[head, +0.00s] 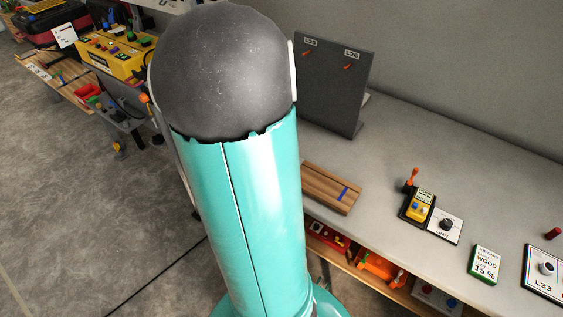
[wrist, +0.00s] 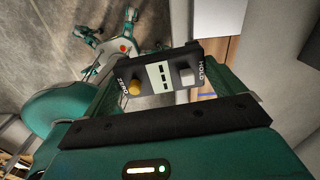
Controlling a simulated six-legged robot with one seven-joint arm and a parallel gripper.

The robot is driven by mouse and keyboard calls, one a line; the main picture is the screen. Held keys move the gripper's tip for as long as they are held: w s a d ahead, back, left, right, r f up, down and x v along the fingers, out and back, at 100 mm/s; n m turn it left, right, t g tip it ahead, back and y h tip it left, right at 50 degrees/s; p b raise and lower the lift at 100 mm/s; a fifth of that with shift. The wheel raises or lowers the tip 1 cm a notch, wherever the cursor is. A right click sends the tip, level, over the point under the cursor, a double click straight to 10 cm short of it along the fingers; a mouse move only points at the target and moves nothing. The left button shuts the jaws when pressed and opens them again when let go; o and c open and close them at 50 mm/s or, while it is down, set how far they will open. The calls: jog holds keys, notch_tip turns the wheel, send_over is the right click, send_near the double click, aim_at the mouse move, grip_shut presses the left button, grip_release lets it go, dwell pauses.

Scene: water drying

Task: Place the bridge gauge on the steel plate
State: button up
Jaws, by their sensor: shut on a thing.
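My gripper (wrist: 160,84) shows in the wrist view, shut on a small black gauge with a pale display, a yellow button and a grey button marked HOLD. I take it as the bridge gauge (wrist: 200,98). It sits between the teal fingers. What lies directly under it is hidden. In the head view my teal arm blocks the middle, so the gripper and the held gauge do not show there. I cannot make out the steel plate for certain in either view.
On the grey bench (head: 390,145) stand a dark upright board (head: 333,85), a wooden block (head: 331,187) with a blue line, a yellow meter (head: 418,207), a green-edged WOOD card (head: 485,264) and a white L33 panel (head: 545,272). A lower shelf holds red and orange items.

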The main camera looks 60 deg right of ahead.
jog(key=shift+s+d+r+m, duration=0.1)
jog(key=shift+s+m, duration=0.4)
jog(key=shift+s, duration=0.05)
jog(key=shift+s+d, duration=0.15)
jog(key=shift+d, duration=0.05)
jog(key=w+d+f, duration=0.1)
jog(key=d+f, duration=0.2)
jog(key=d, duration=0.1)
jog(key=w+d+f, duration=0.1)
jog(key=d+f, duration=0.2)
jog(key=d, duration=0.1)
jog(key=w+d+f, duration=0.2)
jog(key=d+f, duration=0.1)
jog(key=d, duration=0.1)
jog(key=shift+d+f, duration=0.1)
jog(key=shift+d, duration=0.1)
jog(key=shift+d+f, duration=0.15)
jog(key=shift+f, duration=0.05)
jog(key=shift+w+d+f, duration=0.15)
jog(key=shift+f, duration=1.55)
jog(key=o, duration=0.7)
jog(key=shift+f, duration=0.15)
jog(key=shift+o, duration=0.3)
